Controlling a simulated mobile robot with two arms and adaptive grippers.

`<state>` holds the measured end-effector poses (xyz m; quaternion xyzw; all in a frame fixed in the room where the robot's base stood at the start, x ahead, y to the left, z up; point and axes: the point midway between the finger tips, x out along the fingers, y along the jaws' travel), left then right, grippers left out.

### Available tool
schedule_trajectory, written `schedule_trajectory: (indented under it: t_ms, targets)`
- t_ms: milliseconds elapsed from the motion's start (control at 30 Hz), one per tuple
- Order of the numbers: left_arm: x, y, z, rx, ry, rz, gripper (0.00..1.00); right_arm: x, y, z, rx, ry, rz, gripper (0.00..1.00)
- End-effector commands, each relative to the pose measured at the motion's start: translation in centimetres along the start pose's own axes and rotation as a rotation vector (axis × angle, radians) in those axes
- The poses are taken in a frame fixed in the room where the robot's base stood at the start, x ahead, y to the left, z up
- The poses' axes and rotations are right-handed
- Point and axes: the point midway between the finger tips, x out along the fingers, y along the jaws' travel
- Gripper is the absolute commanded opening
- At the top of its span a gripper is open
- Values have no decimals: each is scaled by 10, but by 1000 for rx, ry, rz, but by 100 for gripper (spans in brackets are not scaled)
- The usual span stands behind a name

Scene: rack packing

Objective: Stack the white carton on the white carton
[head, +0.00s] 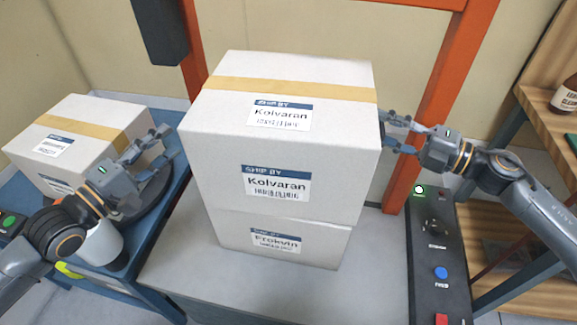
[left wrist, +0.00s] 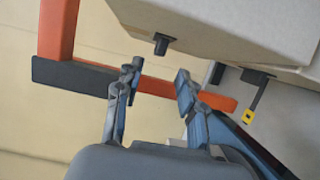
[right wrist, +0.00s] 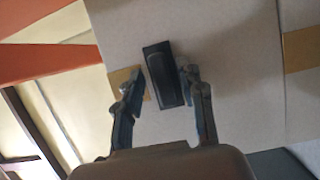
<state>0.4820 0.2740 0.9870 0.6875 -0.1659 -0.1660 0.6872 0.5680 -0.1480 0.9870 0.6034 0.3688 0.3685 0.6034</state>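The upper white carton (head: 222,170), labelled Kolvaran and taped across its top, sits upright on the lower white carton (head: 322,251), with a thin seam between them. My left gripper (head: 168,143) is open and empty, left of the upper carton and clear of it. In the left wrist view a dark handle (left wrist: 162,44) sticks out of a carton's side, beyond the fingers. My right gripper (head: 384,133) is at the upper carton's right side. In the right wrist view its open fingers stand on either side of a black handle (right wrist: 163,75); any contact is unclear.
Another white taped carton (head: 85,122) stands at the left on a blue-framed surface. The stacked cartons stand on a grey table (head: 190,265). A dark control panel (head: 436,265) lies right of the table. Orange posts (head: 460,70) rise behind; a wooden shelf with a bottle (head: 566,95) is far right.

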Motion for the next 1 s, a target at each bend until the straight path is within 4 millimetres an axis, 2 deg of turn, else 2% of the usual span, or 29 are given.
schedule_trajectory:
  t_ms: [200, 467, 567, 800, 1000]
  targets:
    - [-18, -1, 0, -1, 1, -2, 39, 0, 0, 0, 0, 0, 0, 39]
    - [-24, 0, 0, -1, -1, 1, 39, -4, -1, 0, 1, -1, -1, 39]
    - [-24, 0, 0, -1, -1, 1, 39, -17, -2, 1, 3, -2, -3, 39]
    - [-24, 0, 0, -1, -1, 1, 39, -68, -2, 0, 3, -3, -6, 39]
    - [-24, 0, 0, 0, -1, 1, 39, -103, -2, 0, 3, -2, -4, 39]
